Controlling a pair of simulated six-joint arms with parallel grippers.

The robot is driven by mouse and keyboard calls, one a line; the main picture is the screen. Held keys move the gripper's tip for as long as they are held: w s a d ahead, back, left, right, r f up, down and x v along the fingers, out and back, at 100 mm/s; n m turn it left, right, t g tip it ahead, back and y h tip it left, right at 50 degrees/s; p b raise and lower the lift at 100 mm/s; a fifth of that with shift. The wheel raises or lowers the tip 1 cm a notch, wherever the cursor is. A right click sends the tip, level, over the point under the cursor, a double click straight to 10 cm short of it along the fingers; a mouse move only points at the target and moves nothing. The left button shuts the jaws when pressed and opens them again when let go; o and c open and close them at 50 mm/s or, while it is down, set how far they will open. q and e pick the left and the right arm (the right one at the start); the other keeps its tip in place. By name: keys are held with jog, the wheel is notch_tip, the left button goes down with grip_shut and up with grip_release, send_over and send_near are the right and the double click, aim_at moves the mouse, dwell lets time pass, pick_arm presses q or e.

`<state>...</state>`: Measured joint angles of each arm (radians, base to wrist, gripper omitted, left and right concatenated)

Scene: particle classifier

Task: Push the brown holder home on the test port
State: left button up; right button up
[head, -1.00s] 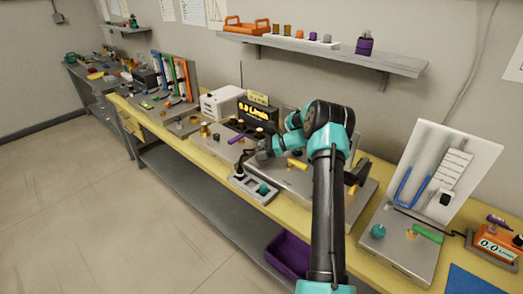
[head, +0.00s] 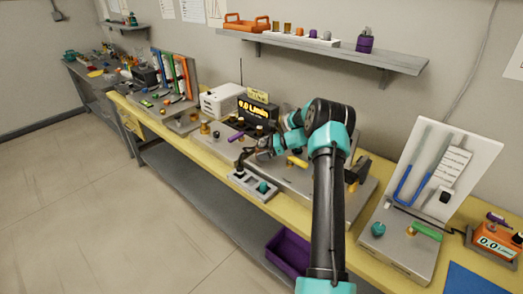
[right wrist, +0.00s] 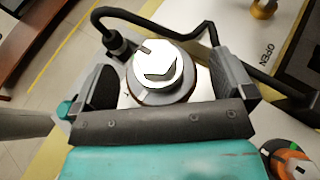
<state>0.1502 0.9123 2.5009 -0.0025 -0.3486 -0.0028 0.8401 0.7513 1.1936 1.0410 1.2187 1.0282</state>
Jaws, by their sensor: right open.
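My right gripper (head: 250,152) is over the near part of the bench, just behind a small grey tray (head: 253,185). In the right wrist view, its two dark fingers (right wrist: 165,85) stand apart, one on each side of a round white-topped piece (right wrist: 160,70) with a narrow brownish rim. No firm contact shows. I cannot tell whether this piece is the brown holder, and I cannot make out the test port. A black hose with a dark plug end (right wrist: 116,45) runs beside the white-topped piece. My left gripper is not in view.
A lit display box (head: 257,112) and a white box (head: 220,102) stand behind the gripper. A tilted white panel (head: 448,165) stands to the right. A purple bin (head: 287,255) sits below the bench. The wall shelf (head: 340,50) hangs above.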

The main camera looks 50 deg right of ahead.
jog(key=v, duration=0.7)
dwell(0.8)
